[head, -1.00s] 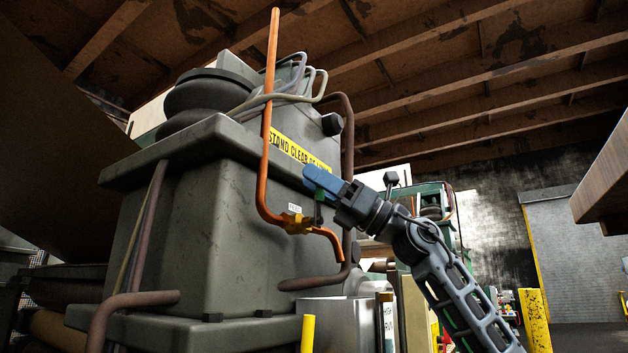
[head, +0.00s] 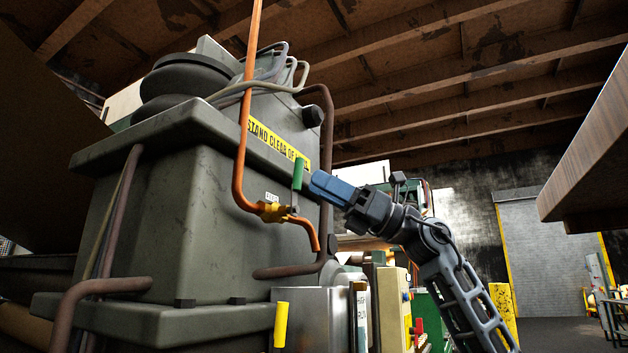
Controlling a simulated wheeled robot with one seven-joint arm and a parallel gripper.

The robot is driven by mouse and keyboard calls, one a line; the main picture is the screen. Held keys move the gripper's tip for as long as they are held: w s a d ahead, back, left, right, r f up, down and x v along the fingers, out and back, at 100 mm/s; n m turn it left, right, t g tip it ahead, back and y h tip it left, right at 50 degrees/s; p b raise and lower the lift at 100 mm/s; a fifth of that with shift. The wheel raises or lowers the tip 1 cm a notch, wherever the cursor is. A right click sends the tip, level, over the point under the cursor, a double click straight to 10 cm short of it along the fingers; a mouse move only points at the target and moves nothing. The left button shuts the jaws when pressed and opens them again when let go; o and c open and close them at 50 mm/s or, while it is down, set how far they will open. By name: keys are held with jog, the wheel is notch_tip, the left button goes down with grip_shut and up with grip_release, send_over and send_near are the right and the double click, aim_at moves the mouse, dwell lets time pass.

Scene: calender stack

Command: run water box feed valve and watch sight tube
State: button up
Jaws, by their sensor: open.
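The feed valve has a brass body (head: 273,211) on an orange copper pipe (head: 240,165), beside a small FEED tag (head: 271,198). Its green lever (head: 298,174) stands about upright above the body. My gripper (head: 314,185), with blue fingers, points left just right of the lever. It is open with nothing seen in it; I cannot tell whether it touches the lever. Below the pipe's outlet is a grey metal box (head: 310,318), probably the water box. At its right side is a pale sight tube (head: 352,318) with a label (head: 362,312) marked HIGH and RUN; its water level is too small to read.
The large grey-green machine housing (head: 185,215) with a yellow STAND CLEAR sign (head: 275,146) is close behind the valve. A brown slab (head: 590,165) hangs at the upper right. Open floor shows at far right.

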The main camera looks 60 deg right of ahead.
aim_at(298, 174)
jog(key=w+r+m+h+p, duration=0.1)
jog(key=h+p, duration=0.1)
jog(key=h, duration=0.1)
jog(key=w+a+m+h+p, duration=0.1)
jog(key=w+m+h+p, duration=0.1)
jog(key=h+p, duration=0.1)
jog(key=w+a+r+m+g+h+p, duration=0.1)
jog(key=m+h+p, duration=0.1)
jog(key=h, duration=0.2)
jog(key=shift+w+r, duration=0.25)
jog(key=shift+r, duration=0.1)
jog(key=shift+c, duration=0.3)
grip_shut()
